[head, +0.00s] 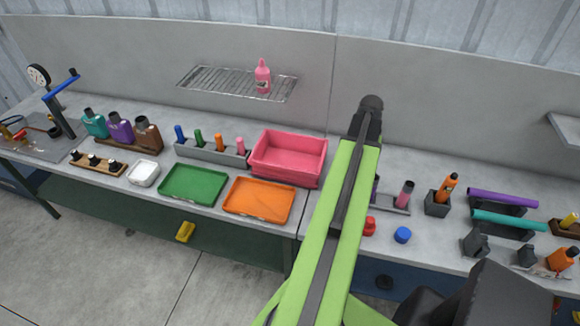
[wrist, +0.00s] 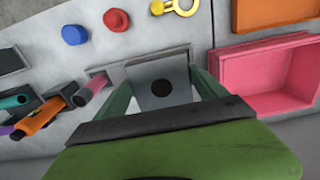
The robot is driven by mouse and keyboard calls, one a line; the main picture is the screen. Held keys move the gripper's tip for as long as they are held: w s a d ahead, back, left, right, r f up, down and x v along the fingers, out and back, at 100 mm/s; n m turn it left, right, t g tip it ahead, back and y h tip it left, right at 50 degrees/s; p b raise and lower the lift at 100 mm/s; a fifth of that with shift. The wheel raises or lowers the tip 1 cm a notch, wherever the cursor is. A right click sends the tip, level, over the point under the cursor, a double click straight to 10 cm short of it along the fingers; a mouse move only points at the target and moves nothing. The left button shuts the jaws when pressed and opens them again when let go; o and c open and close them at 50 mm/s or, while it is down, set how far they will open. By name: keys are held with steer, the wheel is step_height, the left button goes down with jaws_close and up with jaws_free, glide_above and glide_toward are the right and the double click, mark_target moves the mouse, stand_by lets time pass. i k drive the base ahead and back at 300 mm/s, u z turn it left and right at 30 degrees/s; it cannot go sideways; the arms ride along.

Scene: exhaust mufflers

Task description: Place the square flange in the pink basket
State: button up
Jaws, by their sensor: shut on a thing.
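The square flange (wrist: 150,88) is a grey plate with a dark round hole, seen in the wrist view. My gripper (wrist: 165,85) is shut on it, with one greenish finger on each side. In the head view my arm hides the flange and the fingers. The pink basket (head: 283,176) stands on the bench just left of my arm, and its inside looks empty. In the wrist view the basket (wrist: 224,70) is at the right, apart from the held flange.
A green tray (head: 193,184) and an orange tray (head: 258,199) lie left of my arm. A red knob (head: 370,226) and a blue knob (head: 403,234) are to its right. A rack with a pink bottle (head: 263,76) is above the bench.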

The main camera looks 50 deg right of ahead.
mark_target(290, 159)
steer(key=z, duration=0.05)
steer(key=i, duration=1)
steer(key=u, duration=0.05)
